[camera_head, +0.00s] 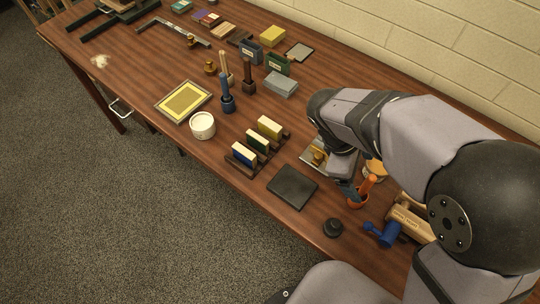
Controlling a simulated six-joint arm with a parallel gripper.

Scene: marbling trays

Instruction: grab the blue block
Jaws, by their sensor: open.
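A blue block (243,154) with a pale face stands at the near-left end of a dark slotted rack (243,170). In the same rack stand a green block (258,141) and a yellow block (270,128), each apart from the others. My gripper (346,184) points down at the right of the rack, well away from the blue block and close to an orange cup (356,202). It is open, but its fingers are small and partly hard to make out. Nothing shows held in it.
A white tub (202,125) and a dark blue upright tool (227,95) stand left of the rack. A brass-knobbed plate (316,154) lies by my arm. The table's front edge is close to the rack.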

